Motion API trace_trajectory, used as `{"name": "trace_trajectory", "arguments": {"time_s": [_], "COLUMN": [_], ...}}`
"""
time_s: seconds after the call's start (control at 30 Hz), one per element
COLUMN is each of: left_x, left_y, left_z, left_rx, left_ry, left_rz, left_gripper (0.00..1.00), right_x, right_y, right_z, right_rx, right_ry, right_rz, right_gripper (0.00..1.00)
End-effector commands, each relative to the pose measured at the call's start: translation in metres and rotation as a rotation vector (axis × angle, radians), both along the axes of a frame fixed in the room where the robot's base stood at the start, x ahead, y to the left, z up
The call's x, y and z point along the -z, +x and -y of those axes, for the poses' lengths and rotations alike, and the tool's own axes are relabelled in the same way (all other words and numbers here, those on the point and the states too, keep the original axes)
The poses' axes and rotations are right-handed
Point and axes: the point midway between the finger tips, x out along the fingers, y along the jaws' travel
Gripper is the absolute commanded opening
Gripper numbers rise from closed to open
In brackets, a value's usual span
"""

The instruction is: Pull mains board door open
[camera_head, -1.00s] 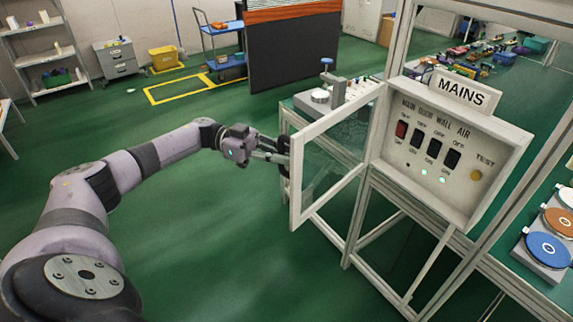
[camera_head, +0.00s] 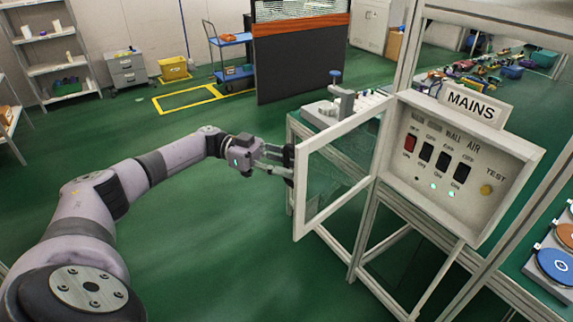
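The mains board (camera_head: 462,170) is a pale box on a metal frame at the right, under a MAINS sign (camera_head: 474,104). It shows one red switch, several black switches, lit green lamps and a yellow test button. Its glazed door (camera_head: 368,187), with a pale frame, stands wide open, hinged at the board's left side. My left gripper (camera_head: 288,163) is at the door's free left edge. Its dark fingertips touch or nearly touch the frame; whether they are closed on it is partly hidden. My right gripper is not in view.
A bench (camera_head: 297,124) with a small press stands behind the door. A dark partition (camera_head: 300,60), blue trolley (camera_head: 232,72), yellow bin (camera_head: 173,69) and drawer unit (camera_head: 127,70) are farther back. Discs on stands (camera_head: 556,265) are at right. Green floor at left is clear.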

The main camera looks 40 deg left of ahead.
Motion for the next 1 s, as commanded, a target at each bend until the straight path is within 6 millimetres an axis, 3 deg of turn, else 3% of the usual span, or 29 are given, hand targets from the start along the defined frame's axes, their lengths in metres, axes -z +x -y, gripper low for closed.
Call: {"name": "trace_trajectory", "arguments": {"time_s": [0.33,0.7,1.0], "left_x": [-0.001,-0.001,0.0], "left_y": [-0.001,-0.013,-0.02], "left_z": [-0.011,-0.082,-0.112], "left_rx": [-0.002,-0.005,-0.003], "left_ry": [-0.001,-0.001,-0.001], "left_rz": [0.001,0.003,0.002], "left_gripper": [0.33,0.33,0.33], "right_x": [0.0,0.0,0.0], "right_y": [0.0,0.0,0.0], "right_z": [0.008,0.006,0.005], "right_rx": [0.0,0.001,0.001], "right_ry": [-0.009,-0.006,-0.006], "right_rz": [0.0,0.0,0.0], "right_gripper": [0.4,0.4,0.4]}}
